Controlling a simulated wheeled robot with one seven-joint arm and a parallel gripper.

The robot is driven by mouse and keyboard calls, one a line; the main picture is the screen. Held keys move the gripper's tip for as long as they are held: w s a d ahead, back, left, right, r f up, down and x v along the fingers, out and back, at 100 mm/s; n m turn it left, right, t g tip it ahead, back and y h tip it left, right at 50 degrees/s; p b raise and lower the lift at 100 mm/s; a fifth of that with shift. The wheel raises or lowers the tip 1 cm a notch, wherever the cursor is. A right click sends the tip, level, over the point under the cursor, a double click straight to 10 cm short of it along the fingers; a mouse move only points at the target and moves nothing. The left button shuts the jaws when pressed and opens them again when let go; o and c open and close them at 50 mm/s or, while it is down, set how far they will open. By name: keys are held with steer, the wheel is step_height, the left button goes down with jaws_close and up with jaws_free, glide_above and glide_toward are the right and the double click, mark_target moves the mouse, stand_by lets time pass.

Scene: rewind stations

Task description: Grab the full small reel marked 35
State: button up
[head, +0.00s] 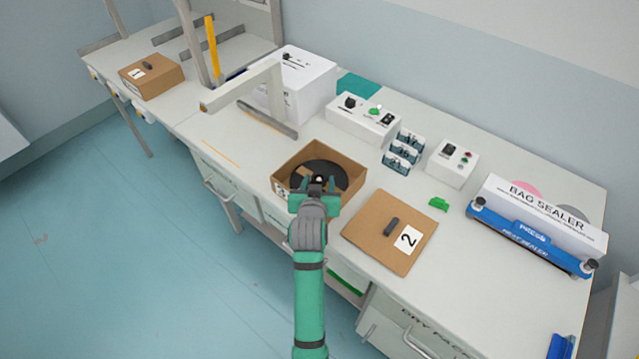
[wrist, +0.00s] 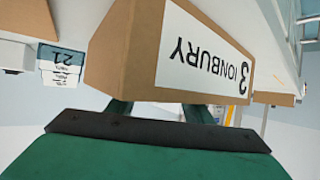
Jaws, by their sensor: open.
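No number 35 is legible in either view, so I cannot tell which thing is the small reel. A black disc, perhaps a reel (head: 309,172), lies in an open cardboard box (head: 352,169) on the bench; no marking on it is legible. My gripper (head: 316,187) is open at the box's near side in the head view and hides part of the disc and box. In the wrist view, my gripper (wrist: 168,108) is close to the box (wrist: 112,50), whose label reads "3 IONBURY". The fingertips are partly hidden, and I cannot tell whether they touch it.
A closed box marked 2 (head: 365,230) sits right of the open box. Behind are a white control box (head: 345,118) and several small bluish items (head: 403,150). A bag sealer (head: 535,230) is at right, a box marked 1 (head: 165,85) at far left. The wrist view shows a tag 21 (wrist: 62,60).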

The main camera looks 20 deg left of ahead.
steer(key=shift+w+a+f, duration=0.1)
steer(key=shift+w, duration=0.1)
jaws_close()
